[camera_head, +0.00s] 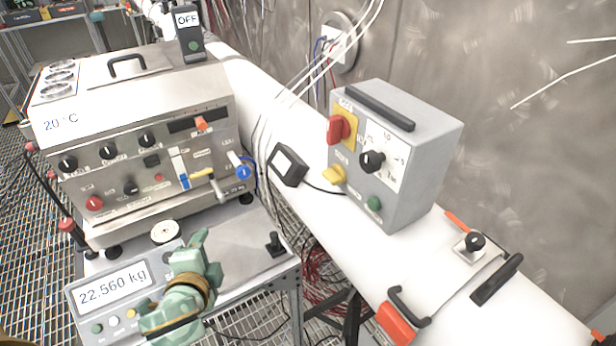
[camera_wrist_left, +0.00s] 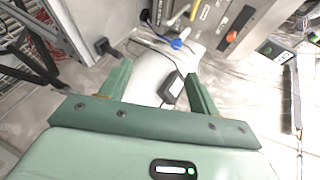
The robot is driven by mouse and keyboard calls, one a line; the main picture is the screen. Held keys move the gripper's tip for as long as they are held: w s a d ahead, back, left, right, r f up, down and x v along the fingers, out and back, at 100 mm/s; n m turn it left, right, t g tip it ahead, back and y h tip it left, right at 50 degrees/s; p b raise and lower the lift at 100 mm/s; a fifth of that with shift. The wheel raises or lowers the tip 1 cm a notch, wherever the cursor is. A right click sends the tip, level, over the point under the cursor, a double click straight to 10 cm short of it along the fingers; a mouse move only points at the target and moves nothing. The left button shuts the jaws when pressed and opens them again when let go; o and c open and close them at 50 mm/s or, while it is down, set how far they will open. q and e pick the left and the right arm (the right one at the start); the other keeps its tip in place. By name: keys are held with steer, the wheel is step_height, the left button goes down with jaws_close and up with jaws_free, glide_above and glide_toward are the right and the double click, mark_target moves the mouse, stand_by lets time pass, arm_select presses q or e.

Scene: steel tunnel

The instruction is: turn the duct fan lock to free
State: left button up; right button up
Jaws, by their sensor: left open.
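A grey control box (camera_head: 424,160) stands on the white duct (camera_head: 330,235) right of centre in the head view. A red handle (camera_head: 339,130) sits on its yellow plate, with a black dial (camera_head: 372,161) on a white scale, a yellow knob (camera_head: 334,175) and a green button (camera_head: 374,203). The plate's small lettering is too small to read, so I cannot tell the lock's position. My left gripper (camera_head: 208,258) is low at centre-left over the scale, well apart from the box. In the left wrist view its fingers (camera_wrist_left: 160,88) are open and empty, with the duct beyond. My right gripper is not in view.
A steel bench unit (camera_head: 140,125) with knobs and a protruding lever stands at left. A scale display (camera_head: 113,287) reads 22.560 kg. A small black-framed device (camera_head: 287,164) with a cable lies by the box. Black and red handles (camera_head: 397,322) project from the duct's near end.

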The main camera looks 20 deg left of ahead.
mark_target(327, 178)
arm_select(q)
steer(key=w+d+r+m+t+h, duration=0.2)
steer(key=w+r+m+t+h, duration=0.3)
steer(key=m, duration=0.5)
steer(key=w+d+r+m+t+h, duration=0.2)
steer(key=r+m+h, duration=0.35)
steer(key=m, duration=0.45)
steer(key=w+d+m+g+h+p, duration=0.1)
steer(key=w+d+m+h, duration=0.1)
steer(key=w+d+m, duration=0.1)
steer(key=w+d+f+m+g+h+p, duration=0.1)
steer(key=w+d+m+g+h+p, duration=0.1)
steer(key=w+d+m, duration=0.2)
steer(key=w+d+m+g+h+p, duration=0.1)
steer(key=w+d+m+h, duration=0.1)
steer(key=w+d+m, duration=0.2)
steer(key=shift+d+f+m+g, duration=0.15)
steer(key=shift+d+m+g, duration=0.15)
steer(key=shift+d+m, duration=0.3)
steer(key=shift+w+d, duration=0.45)
steer(key=shift+w, duration=0.05)
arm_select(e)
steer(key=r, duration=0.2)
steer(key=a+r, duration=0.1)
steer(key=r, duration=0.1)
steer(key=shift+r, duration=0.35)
